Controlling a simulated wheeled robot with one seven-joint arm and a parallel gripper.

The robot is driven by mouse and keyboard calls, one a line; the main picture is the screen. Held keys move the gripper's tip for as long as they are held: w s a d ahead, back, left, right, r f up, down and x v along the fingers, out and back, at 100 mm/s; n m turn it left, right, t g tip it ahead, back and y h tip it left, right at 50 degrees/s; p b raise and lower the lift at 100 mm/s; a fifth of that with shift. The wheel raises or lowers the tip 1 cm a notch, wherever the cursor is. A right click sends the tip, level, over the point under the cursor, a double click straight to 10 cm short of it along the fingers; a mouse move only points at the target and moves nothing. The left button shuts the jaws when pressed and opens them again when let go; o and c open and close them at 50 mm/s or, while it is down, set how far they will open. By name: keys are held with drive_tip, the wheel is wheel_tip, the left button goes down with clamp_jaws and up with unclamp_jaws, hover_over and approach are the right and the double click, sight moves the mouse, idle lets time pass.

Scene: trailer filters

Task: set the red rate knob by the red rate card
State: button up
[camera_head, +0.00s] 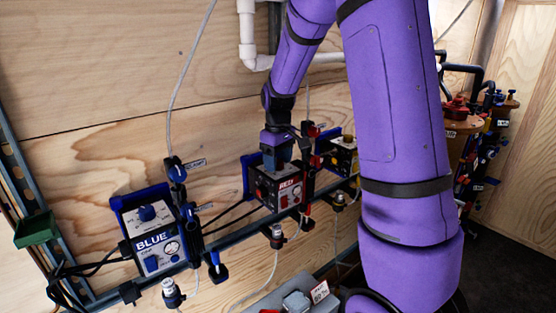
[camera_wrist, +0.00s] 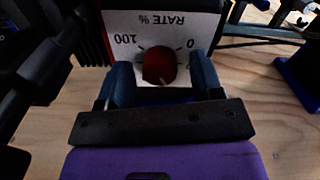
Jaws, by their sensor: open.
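The red rate knob (camera_wrist: 158,66) shows in the wrist view on a white face marked "RATE %", with "100" to its left and "0" to its right. A faint pale mark shows near its lower edge; its exact setting is hard to read. My gripper (camera_wrist: 161,70) is open, with one blue finger on each side of the knob; contact cannot be told. In the head view my gripper (camera_head: 277,152) is over the box labelled RED (camera_head: 288,190) and hides its knob. A small white card with red marks (camera_head: 320,292) is at the bottom, too small to read; whether it is the rate card is unclear.
The BLUE box (camera_head: 152,241) stands at the left and a yellow-marked box (camera_head: 344,158) close to the right of the RED one, on the same rail (camera_head: 235,233). Cables and valves crowd the rail. A plywood wall (camera_head: 110,110) is behind.

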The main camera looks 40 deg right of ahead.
drive_tip(key=c, duration=0.9)
drive_tip(key=m, duration=0.4)
drive_tip(key=shift+m, duration=0.4)
drive_tip(key=m, duration=0.4)
drive_tip(key=shift+m, duration=0.4)
drive_tip(key=o, duration=0.9)
